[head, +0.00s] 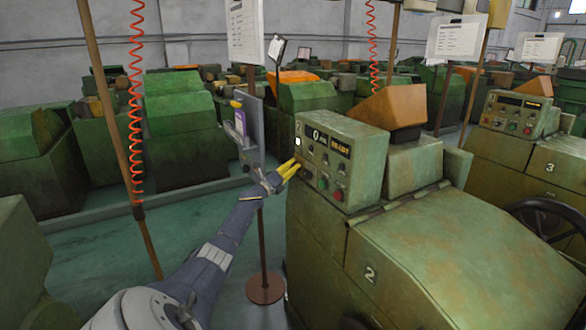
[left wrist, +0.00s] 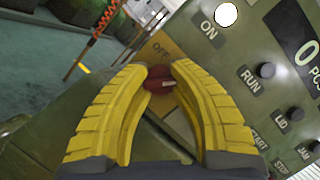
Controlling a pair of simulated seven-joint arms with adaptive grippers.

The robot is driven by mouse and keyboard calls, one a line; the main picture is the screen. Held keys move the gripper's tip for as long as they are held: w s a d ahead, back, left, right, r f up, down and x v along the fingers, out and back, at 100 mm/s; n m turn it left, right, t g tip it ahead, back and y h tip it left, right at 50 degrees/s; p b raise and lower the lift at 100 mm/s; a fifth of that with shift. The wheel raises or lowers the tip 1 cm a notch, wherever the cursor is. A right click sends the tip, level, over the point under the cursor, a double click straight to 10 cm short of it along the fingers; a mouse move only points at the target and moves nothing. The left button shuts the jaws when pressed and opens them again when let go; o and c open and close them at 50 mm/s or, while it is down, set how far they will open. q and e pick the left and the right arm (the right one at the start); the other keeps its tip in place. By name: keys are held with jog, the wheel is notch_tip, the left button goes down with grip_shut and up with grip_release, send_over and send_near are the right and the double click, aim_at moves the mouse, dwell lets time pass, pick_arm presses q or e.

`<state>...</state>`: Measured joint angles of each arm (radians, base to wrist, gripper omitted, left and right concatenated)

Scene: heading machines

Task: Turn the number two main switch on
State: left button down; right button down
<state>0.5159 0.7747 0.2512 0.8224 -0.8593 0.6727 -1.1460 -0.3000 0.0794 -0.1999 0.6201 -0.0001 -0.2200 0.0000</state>
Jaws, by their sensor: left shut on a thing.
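The number two machine (head: 400,260) is green, with a "2" on its front cover. Its control panel (head: 341,160) also shows in the left wrist view (left wrist: 245,75). My left gripper (head: 291,170) reaches the panel's left edge with yellow fingers. In the left wrist view, my left gripper (left wrist: 160,76) is shut on the red main switch knob (left wrist: 160,85). The knob sits on a tan plate with an "OFF" label (left wrist: 160,50). "ON" (left wrist: 208,29) is printed up and to the right. The fingers hide the knob in the head view. My right gripper is not in view.
A lit white lamp (left wrist: 226,14) is beside "ON". A grey sign board on a stand (head: 252,130) is close to my left forearm. Machine three (head: 510,150) stands at the right.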

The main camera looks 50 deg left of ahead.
pick_arm(q)
jog(key=shift+a+r+m+t, duration=0.2)
jog(key=shift+m+t, duration=0.1)
jog(key=shift+m, duration=0.4)
jog(key=c, duration=1)
grip_release()
jog(key=shift+d+f+h, duration=0.1)
jog(key=shift+h, duration=0.3)
jog(key=shift+f, duration=0.1)
jog(key=shift+v, duration=6)
